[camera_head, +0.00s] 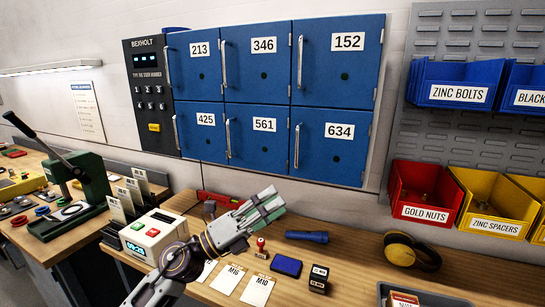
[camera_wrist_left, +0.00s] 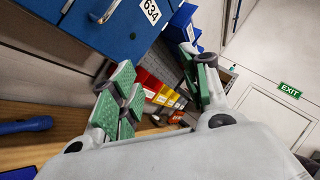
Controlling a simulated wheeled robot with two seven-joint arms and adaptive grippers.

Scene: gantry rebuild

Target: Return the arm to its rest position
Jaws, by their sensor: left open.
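My left arm (camera_head: 178,262) reaches up from the bottom of the head view, over the front of the workbench. My left gripper (camera_head: 262,208) is at its end, grey with green finger pads, below the blue lockers. In the left wrist view its two fingers stand wide apart (camera_wrist_left: 160,88), with nothing between them. The gripper is open and empty. My right gripper is in neither view.
Blue lockers (camera_head: 270,95) hang on the wall above the workbench (camera_head: 340,285). A stamp (camera_head: 261,248), blue ink pad (camera_head: 286,266), flashlight (camera_head: 307,236) and yellow earmuffs (camera_head: 400,249) lie right of the gripper. A time clock (camera_head: 152,236) stands left. Bins (camera_head: 425,192) hang at right.

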